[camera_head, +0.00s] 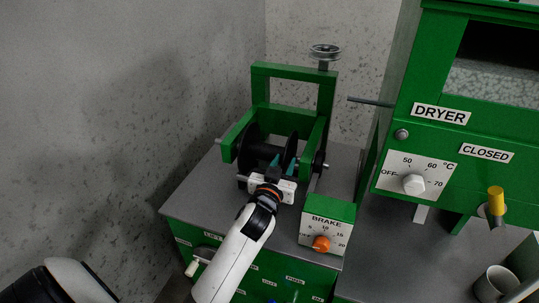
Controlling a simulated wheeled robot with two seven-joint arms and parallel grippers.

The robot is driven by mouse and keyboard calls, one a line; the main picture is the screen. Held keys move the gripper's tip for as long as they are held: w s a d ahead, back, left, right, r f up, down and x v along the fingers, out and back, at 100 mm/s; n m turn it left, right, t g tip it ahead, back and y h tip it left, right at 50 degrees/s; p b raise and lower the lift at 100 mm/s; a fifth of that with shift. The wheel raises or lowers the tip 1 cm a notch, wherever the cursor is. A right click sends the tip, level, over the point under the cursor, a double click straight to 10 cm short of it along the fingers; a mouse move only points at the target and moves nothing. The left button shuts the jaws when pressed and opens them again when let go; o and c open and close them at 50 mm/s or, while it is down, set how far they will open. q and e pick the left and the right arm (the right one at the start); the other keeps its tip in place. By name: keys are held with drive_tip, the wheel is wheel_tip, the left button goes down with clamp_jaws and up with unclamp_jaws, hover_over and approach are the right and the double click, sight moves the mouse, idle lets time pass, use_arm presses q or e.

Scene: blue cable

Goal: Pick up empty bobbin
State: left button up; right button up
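A black bobbin (250,147) with round flanges sits on a horizontal shaft in a green stand (285,70) on the grey bench top. My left gripper (281,166) is right in front of it, with the white gripper body below the bobbin and the dark, teal-edged fingers reaching up to its core between the flanges. The fingers overlap the bobbin, so I cannot tell whether they are closed on it or touch it. The bobbin's lower part is hidden behind the gripper. My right gripper is not in view.
A green brake box (328,222) with an orange knob stands just right of my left arm. A handwheel (325,50) tops the stand. A green dryer (447,165) with a dial and a yellow-tipped lever stands at the right. A grey cup (495,284) is at the lower right.

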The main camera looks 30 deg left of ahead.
sight(288, 151)
use_arm(q)
drive_tip(key=x, duration=0.2)
drive_tip(key=b+x, duration=0.1)
drive_tip(key=x, duration=0.2)
drive_tip(key=shift+w+a+r, duration=0.1)
drive_tip(key=shift+a+r, duration=0.05)
drive_tip(key=shift+r, duration=0.05)
clamp_jaws()
drive_tip(key=shift+r, duration=0.1)
